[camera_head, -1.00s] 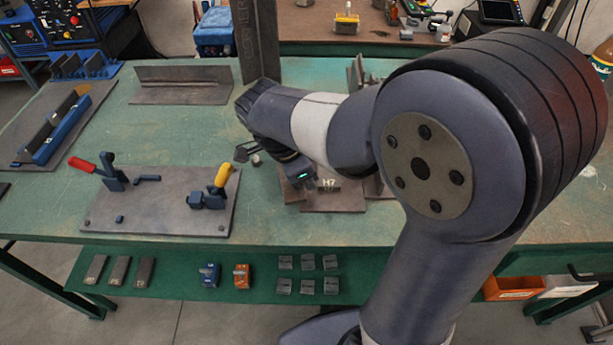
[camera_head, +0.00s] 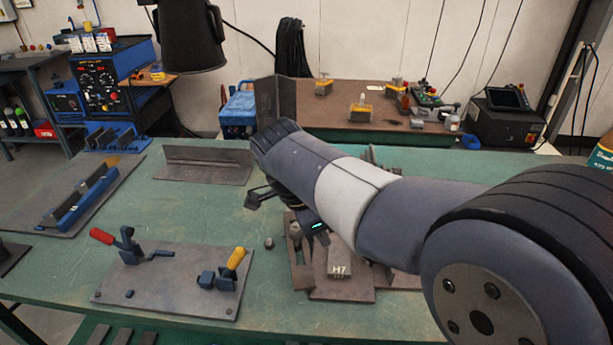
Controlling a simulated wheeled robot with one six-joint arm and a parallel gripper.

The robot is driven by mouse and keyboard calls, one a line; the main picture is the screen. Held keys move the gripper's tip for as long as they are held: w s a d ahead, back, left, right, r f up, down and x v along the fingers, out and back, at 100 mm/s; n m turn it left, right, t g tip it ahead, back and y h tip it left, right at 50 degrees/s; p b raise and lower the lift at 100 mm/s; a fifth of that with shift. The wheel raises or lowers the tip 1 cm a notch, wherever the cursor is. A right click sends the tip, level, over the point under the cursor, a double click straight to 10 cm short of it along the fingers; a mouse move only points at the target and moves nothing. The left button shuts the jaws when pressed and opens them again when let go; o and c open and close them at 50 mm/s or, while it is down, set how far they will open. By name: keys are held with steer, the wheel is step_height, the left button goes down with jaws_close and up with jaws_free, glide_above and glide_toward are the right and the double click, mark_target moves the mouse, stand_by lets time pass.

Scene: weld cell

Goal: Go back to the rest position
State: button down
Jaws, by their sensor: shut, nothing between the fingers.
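My arm reaches in from the right over the green table (camera_head: 190,228). My gripper (camera_head: 256,199) is small and dark in this view, partly hidden by the arm's wrist. It is shut and empty, and it hangs above the tabletop, left of a steel piece marked H7 (camera_head: 340,271). The H7 piece stands on a brown plate below the arm, and the arm hides part of the metal behind it.
A fixture plate (camera_head: 170,293) with red-handled (camera_head: 102,236) and yellow-handled clamps lies front left. An angle piece (camera_head: 207,166) and a blue-barred fixture (camera_head: 80,198) lie behind. An upright steel plate (camera_head: 275,101) stands at the back. Open tabletop lies left of the gripper.

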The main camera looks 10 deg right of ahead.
mark_target(338, 273)
steer(key=b+x, duration=0.1)
steer(key=x, duration=0.8)
steer(key=shift+s+d+f+b, duration=0.15)
steer(key=shift+s+f+b, duration=0.1)
steer(key=shift+b, duration=0.15)
steer(key=shift+f, duration=0.35)
steer(key=a, duration=0.4)
steer(key=shift+r, duration=0.1)
steer(key=shift+d, duration=0.2)
